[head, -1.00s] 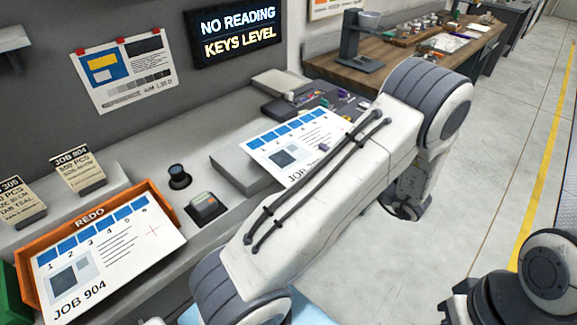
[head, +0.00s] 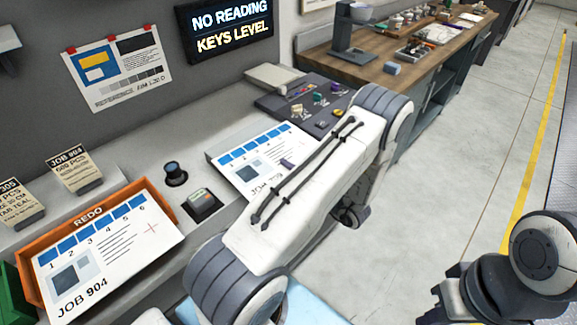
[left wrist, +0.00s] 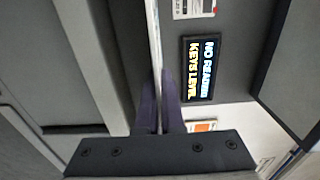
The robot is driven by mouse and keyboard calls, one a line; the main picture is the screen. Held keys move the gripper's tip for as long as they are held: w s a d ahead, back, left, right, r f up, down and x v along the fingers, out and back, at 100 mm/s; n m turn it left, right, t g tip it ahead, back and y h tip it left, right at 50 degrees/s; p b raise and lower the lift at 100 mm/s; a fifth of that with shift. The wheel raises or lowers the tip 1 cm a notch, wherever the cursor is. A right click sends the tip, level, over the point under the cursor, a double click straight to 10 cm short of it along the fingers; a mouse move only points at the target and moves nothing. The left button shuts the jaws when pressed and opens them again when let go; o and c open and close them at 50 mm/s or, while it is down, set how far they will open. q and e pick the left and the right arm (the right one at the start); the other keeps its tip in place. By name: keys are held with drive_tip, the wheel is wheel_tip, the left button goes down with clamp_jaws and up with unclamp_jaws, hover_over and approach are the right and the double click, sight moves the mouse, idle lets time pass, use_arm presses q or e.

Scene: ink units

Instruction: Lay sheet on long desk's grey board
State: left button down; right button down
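A white sheet (head: 248,164) with a row of blue numbered squares and "JOB" print hangs over the grey board (head: 215,161) on the long desk, covering most of it. My left arm hides the sheet's right part. Whether the sheet touches the board cannot be told. My left gripper (head: 287,163) is mostly hidden behind its arm; a purple fingertip shows against the sheet. In the left wrist view its two purple fingers (left wrist: 158,105) are shut on the sheet (left wrist: 153,40), seen edge-on. My right gripper is out of view.
An orange REDO tray (head: 90,216) holds another JOB 904 sheet (head: 105,255). A dark knob (head: 174,172) and a small device (head: 201,205) stand left of the board. A wooden bench (head: 405,75) stands farther back.

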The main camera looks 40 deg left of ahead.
use_arm(q)
drive_tip(key=shift+f, duration=0.2)
drive_tip(key=c, duration=1.1)
unclamp_jaws()
drive_tip(key=shift+r, duration=0.1)
drive_tip(key=shift+o, duration=0.2)
